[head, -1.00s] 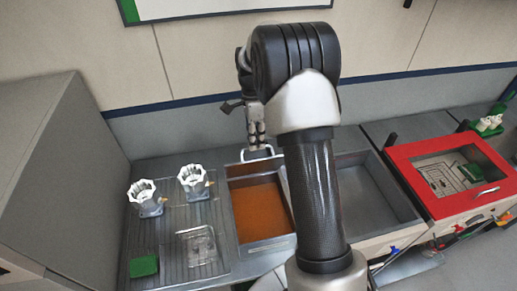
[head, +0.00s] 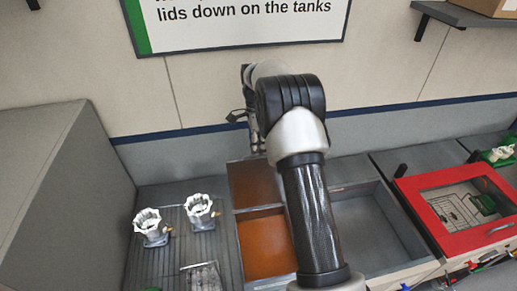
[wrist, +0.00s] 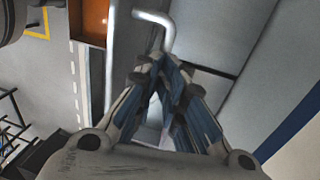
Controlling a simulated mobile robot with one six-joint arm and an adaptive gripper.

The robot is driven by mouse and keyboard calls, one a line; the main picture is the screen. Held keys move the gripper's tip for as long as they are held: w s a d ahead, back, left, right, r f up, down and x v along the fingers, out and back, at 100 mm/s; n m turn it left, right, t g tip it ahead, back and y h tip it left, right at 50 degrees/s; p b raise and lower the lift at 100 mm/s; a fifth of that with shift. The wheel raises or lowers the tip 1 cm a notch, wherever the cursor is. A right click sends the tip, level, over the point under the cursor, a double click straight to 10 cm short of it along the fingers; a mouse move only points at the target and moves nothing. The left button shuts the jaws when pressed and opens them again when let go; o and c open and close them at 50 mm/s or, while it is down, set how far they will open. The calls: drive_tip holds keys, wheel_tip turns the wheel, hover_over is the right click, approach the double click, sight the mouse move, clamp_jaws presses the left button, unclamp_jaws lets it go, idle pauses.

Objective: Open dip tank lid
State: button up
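The dip tank (head: 268,245) is left of my arm in the head view, with orange-brown liquid inside. Its lid (head: 254,185) stands raised at the tank's back, its brown-tinted inner face towards the head camera. My gripper (head: 256,140) is at the lid's top edge and covers the handle in that view. In the wrist view, the bent metal lid handle (wrist: 158,20) runs down to my gripper (wrist: 158,62). The fingers converge to nearly touching tips around it, so my gripper looks shut on the handle. The orange liquid (wrist: 90,18) shows at the top left there.
Two metal housings (head: 152,228) with white tops stand on a ribbed drainboard (head: 180,260) left of the tank. An empty grey basin (head: 370,235) lies right of my arm. A red-framed panel (head: 450,225) is at the far right. The wall with a sign (head: 240,20) is close behind.

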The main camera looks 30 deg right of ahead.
drive_tip(key=shift+o, duration=1.4)
drive_tip(key=shift+s+a+f+g, duration=0.15)
drive_tip(key=shift+s+f, duration=0.15)
drive_tip(key=shift+f, duration=0.3)
drive_tip(key=shift+s+f+g, duration=0.15)
drive_tip(key=shift+s+f, duration=0.1)
drive_tip(key=shift+f, duration=0.35)
drive_tip(key=shift+o, duration=0.2)
drive_tip(key=shift+w, duration=0.25)
drive_tip(key=shift+s+r, duration=0.1)
drive_tip(key=shift+r, duration=0.1)
